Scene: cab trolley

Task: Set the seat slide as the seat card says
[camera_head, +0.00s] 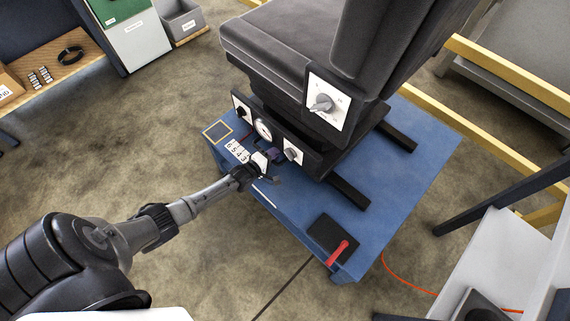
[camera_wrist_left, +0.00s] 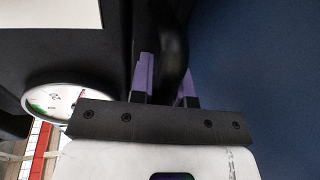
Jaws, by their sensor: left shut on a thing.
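The dark grey seat (camera_head: 290,45) stands on a blue platform (camera_head: 395,165). My left gripper (camera_head: 274,157) is at the front of the seat base, low beside the white number scale (camera_head: 237,151). In the left wrist view, its purple-padded fingers (camera_wrist_left: 166,82) are shut on a dark rounded handle (camera_wrist_left: 172,45). My gripper hides part of the scale and the slide's pointer, so I cannot read the setting. I cannot make out which card is the seat card. My right gripper is not in view.
A panel with knobs and a round gauge (camera_head: 264,129) is just above my gripper; the gauge also shows in the left wrist view (camera_wrist_left: 52,102). A white dial plate (camera_head: 327,103) is on the seat's side. Yellow rails run behind.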

